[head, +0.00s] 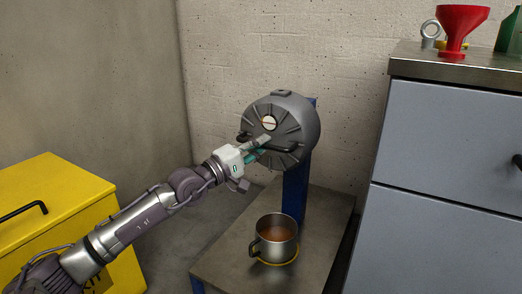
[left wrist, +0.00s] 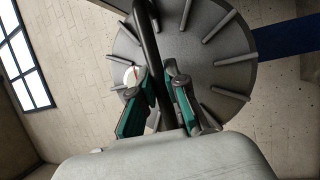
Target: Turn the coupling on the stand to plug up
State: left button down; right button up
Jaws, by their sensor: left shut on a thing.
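The coupling (head: 305,118) is a dark grey drum with a ribbed round face, mounted on a blue upright stand (head: 296,190). A small raised block, perhaps the plug (head: 282,93), is at its top. A round white window (head: 269,123) is in the face; it also shows in the left wrist view (left wrist: 130,76). A black bar handle (head: 285,150) crosses the lower face. My left gripper (head: 264,146) is shut on this handle; in the left wrist view its green-sided fingers (left wrist: 155,78) lie on either side of the bar (left wrist: 147,35). My right gripper is out of view.
A metal mug (head: 275,243) of brown liquid stands on a yellow ring on the low bench (head: 225,262), below the coupling. A yellow box (head: 60,190) is at left. A grey cabinet (head: 445,150) stands close at right, with a red funnel (head: 462,25) on top.

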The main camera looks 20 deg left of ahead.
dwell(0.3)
pick_arm(q)
jog(key=c, duration=1.2)
grip_release()
jog(key=shift+v, duration=6)
